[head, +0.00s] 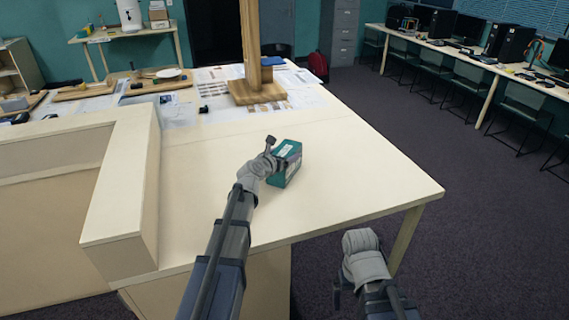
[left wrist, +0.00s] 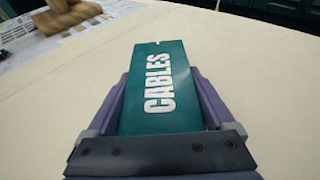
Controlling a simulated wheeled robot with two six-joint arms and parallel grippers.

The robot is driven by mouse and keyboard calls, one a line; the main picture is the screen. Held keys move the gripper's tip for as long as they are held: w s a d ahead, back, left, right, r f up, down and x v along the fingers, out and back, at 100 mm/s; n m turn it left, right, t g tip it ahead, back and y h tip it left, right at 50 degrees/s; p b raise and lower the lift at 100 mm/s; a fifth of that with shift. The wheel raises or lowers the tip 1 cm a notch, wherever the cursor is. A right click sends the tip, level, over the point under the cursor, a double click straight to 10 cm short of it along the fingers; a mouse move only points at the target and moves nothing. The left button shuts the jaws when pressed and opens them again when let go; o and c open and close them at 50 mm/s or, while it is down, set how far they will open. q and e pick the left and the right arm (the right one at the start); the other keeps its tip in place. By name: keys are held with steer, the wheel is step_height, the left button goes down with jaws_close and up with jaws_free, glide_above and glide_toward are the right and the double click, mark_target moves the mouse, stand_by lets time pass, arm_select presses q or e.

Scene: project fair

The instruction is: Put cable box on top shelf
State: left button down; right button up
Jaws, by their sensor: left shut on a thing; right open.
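The cable box (head: 290,171) is a green box on the pale table, near its middle in the head view. In the left wrist view the cable box (left wrist: 160,75) shows the white word CABLES on its face. My left gripper (head: 275,160) is shut on it, with a purple finger on each side in the left wrist view (left wrist: 162,112). I cannot tell whether the box still touches the table. My right gripper (head: 345,285) is empty, beyond the table's front right edge, low in the head view; its fingers are mostly hidden. I cannot make out the top shelf.
The pale table (head: 370,180) is clear around the box. A wooden post on a square base (head: 258,92) stands behind it, with papers (head: 190,105) and boards. A raised ledge (head: 125,195) is at left. A shelf unit (head: 12,75) stands far left. Computer desks (head: 480,62) line the right.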

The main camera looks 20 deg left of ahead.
arm_select(q)
steer(key=shift+r, duration=0.15)
arm_select(e)
steer(key=shift+r, duration=0.15)
arm_select(q)
step_height(320, 180, up, 10)
steer(key=p, duration=1)
arm_select(e)
step_height(320, 180, up, 10)
steer(key=shift+c, duration=0.2)
